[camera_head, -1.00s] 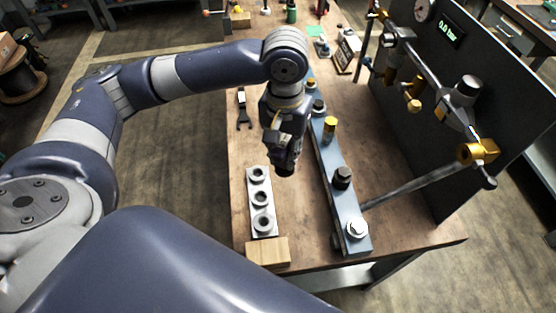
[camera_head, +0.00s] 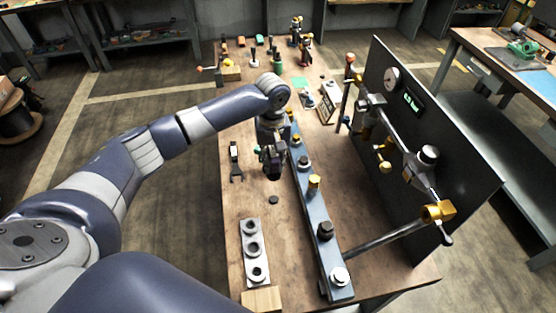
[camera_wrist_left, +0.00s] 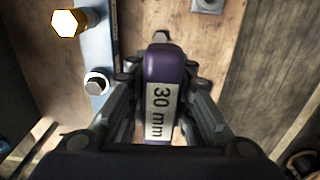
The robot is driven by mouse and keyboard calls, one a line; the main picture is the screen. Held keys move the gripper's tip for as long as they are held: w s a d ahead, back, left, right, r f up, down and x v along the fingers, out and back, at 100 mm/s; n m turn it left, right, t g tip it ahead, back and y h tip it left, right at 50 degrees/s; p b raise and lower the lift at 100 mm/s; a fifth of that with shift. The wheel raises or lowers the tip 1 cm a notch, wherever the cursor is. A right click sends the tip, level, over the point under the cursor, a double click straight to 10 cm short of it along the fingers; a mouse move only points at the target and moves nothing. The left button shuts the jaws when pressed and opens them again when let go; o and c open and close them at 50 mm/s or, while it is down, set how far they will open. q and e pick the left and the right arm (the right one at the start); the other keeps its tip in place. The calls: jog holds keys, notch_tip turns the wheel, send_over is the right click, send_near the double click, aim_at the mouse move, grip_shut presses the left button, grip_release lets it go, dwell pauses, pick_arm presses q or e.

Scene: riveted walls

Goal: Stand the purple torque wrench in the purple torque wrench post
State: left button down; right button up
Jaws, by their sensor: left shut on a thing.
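My left gripper (camera_head: 273,172) is over the middle of the table. The rest of the wrench is hidden or too dark to make out in the head view. I cannot pick out the purple torque wrench post. My right gripper is not in view.
A blue-grey bar with bolts (camera_head: 327,247) runs along the table right of my gripper. A plate with round sockets (camera_head: 252,226) lies nearer, a small dark disc (camera_head: 273,199) just below, an open-ended spanner (camera_head: 236,160) left. A gauge panel (camera_head: 440,150) stands right. Several small items stand at the far end.

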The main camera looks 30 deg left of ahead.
pick_arm(q)
jog(key=shift+w, duration=0.1)
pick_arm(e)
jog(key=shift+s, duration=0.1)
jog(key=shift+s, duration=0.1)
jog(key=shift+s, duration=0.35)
pick_arm(q)
jog(key=shift+f, duration=0.3)
jog(key=shift+f+b, duration=2.15)
jog(key=shift+f, duration=3.45)
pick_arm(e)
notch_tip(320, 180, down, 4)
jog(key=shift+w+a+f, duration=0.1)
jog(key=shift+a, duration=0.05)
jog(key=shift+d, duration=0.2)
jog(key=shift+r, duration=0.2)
